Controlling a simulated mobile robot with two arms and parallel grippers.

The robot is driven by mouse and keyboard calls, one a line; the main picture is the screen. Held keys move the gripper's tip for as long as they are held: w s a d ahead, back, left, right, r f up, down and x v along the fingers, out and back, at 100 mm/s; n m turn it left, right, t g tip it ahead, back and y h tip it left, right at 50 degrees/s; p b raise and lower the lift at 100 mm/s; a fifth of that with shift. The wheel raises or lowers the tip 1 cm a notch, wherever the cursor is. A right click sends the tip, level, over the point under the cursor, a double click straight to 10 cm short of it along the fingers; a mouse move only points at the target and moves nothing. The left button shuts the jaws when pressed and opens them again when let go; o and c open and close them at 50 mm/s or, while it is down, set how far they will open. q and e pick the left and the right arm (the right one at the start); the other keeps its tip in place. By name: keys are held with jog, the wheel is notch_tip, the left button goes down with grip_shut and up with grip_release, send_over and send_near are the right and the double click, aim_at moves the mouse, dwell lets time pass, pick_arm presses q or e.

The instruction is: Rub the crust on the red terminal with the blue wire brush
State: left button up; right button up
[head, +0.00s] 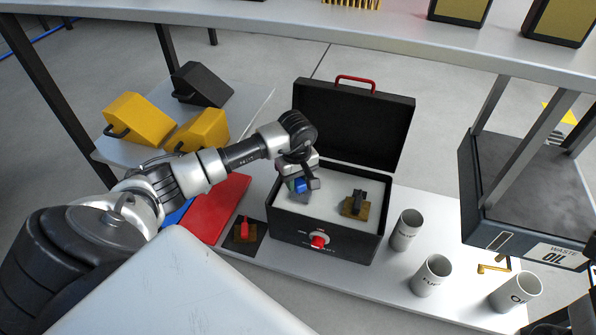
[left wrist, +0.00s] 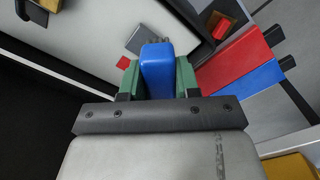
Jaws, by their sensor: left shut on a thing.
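My left gripper (head: 299,186) is shut on the blue wire brush (head: 301,185) and holds it over the left part of the open black case. In the left wrist view the blue brush (left wrist: 157,68) sits between the green finger pads (left wrist: 158,80), its dark bristles pointing away. A red terminal (head: 244,228) with brown around its base stands on a dark plate, outside the case at its left front. The brush is apart from it. A black terminal (head: 358,199) on a brown patch is inside the case at right.
The case (head: 287,232) has a raised lid and a red knob (head: 319,241) in front. A red flat item (head: 221,203) and yellow blocks (head: 140,118) lie left. Several grey cups (head: 406,230) stand right. A shelf (head: 300,22) spans the back.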

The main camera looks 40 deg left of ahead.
pick_arm(q)
jog(key=shift+r+p, duration=0.55)
jog(key=shift+r, duration=0.55)
